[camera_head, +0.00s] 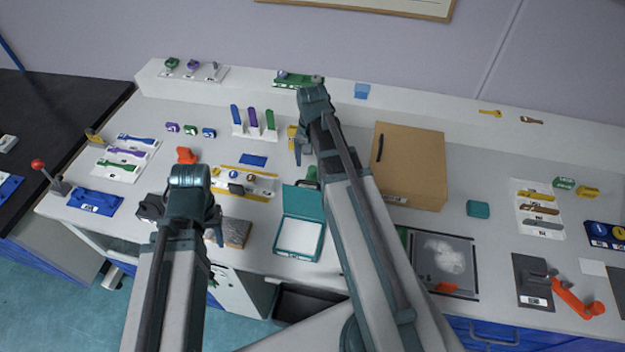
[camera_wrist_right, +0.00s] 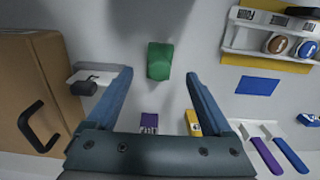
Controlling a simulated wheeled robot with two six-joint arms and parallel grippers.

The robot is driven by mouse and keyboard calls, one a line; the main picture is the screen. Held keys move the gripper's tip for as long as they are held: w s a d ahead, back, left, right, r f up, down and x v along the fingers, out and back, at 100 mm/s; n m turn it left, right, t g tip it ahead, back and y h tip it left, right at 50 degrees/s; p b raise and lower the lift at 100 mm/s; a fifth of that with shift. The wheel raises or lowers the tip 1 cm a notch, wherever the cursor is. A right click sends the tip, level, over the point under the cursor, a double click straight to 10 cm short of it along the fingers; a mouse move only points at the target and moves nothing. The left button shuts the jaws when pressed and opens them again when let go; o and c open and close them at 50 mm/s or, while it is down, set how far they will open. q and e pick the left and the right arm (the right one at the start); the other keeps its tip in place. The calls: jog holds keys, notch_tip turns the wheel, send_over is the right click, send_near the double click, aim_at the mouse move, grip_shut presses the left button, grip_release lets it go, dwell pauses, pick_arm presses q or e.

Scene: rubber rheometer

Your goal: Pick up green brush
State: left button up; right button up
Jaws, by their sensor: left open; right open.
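A small green block-like object (camera_wrist_right: 159,60) stands between and beyond my right fingertips in the right wrist view. In the head view it shows partly behind my right arm (camera_head: 312,172); I cannot tell for certain that it is the green brush. My right gripper (camera_wrist_right: 160,75) is open and empty above the bench, also seen in the head view (camera_head: 299,150). A green handle (camera_head: 270,119) stands in a white rack, and a green tool (camera_head: 119,165) lies on a white mat at the left. My left gripper (camera_head: 212,236) is open near the bench's front edge.
A cardboard box (camera_head: 410,165) stands right of my right arm. A teal tray (camera_head: 300,222) lies in front. A holder with round knobs (camera_head: 243,182) is to the left, near a blue pad (camera_head: 253,160). Small purple (camera_wrist_right: 149,122) and yellow (camera_wrist_right: 193,122) blocks are near the right gripper.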

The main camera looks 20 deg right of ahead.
aim_at(312, 168)
pick_arm(q)
jog(key=shift+f+b, duration=2.65)
pick_arm(e)
jog(key=shift+f, duration=2.65)
jog(key=shift+r, duration=0.1)
pick_arm(q)
jog(key=shift+r, duration=0.1)
pick_arm(e)
grip_shut()
